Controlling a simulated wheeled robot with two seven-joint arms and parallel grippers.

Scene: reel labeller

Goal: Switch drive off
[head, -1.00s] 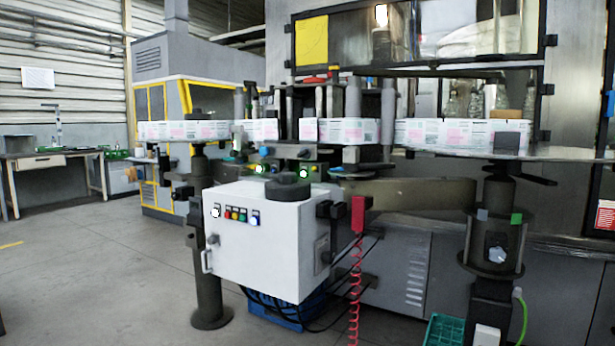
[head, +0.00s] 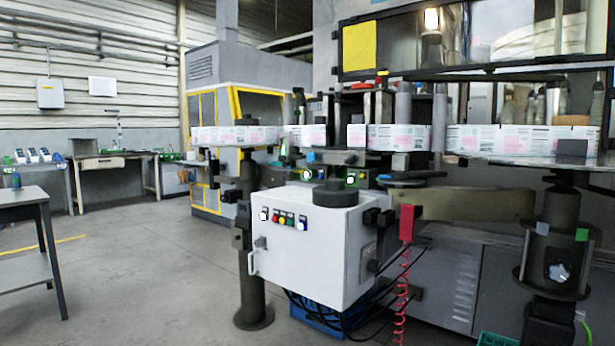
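A white control box (head: 310,246) hangs on the labelling machine near the middle of the head view. Its front carries a row of small buttons (head: 283,220) in white, red, yellow, green and blue, and a door handle at its left edge. A grey switch (head: 260,243) sits on the box front below the white button. A dark knob-like part stands on top of the box. Which control belongs to the drive is too small to read. Neither of my grippers is in view.
The reel labeller (head: 450,205) with white-and-pink label reels (head: 400,137) fills the right side. A dark post (head: 252,270) stands left of the box. A red coiled hose (head: 401,300) hangs at its right. A table (head: 28,195) stands far left. The floor between is clear.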

